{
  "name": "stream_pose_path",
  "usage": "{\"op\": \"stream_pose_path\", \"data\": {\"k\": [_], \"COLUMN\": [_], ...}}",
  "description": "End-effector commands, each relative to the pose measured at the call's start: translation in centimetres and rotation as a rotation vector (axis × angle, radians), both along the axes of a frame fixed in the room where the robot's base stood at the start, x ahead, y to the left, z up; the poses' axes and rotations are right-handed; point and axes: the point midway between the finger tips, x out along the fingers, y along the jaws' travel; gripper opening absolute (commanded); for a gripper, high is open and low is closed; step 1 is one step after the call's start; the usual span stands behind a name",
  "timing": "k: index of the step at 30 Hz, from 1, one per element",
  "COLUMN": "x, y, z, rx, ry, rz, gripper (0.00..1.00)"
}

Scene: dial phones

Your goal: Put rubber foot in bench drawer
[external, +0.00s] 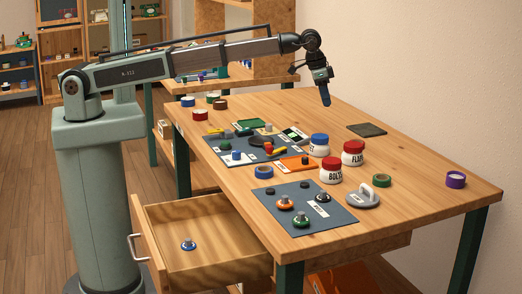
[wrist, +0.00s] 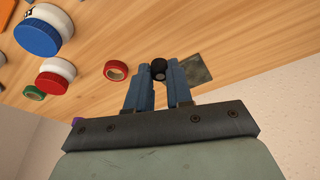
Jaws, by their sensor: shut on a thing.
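My gripper (external: 325,98) is raised above the far part of the bench, pointing down, well away from the drawer. In the wrist view its blue fingers (wrist: 157,75) are shut on a small black rubber foot (wrist: 158,71). In the external view the held foot is too small to make out. The bench drawer (external: 225,214) is pulled open at the front left of the bench. A small blue round part (external: 188,243) lies inside it, and much of its wooden floor is bare.
Jars with blue (external: 319,141) and red (external: 353,149) lids stand mid-bench. Grey mats (external: 330,220) hold several small parts. A grey handled tool (external: 363,196), tape rolls (external: 382,180) and a dark square pad (external: 367,130) lie around. The bench's right part is mostly clear.

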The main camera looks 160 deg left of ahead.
Motion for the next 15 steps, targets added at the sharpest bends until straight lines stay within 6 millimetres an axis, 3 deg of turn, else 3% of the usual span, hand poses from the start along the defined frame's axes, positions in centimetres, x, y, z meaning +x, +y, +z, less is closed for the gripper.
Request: {"op": "stream_pose_path", "data": {"k": [9, 15], "x": [0.0, 3.4], "y": [0.1, -2.4], "z": [4.7, 4.6], "rx": [0.001, 0.000], "ry": [0.000, 0.000], "rz": [0.000, -0.053], "gripper": [0.00, 0.00]}}
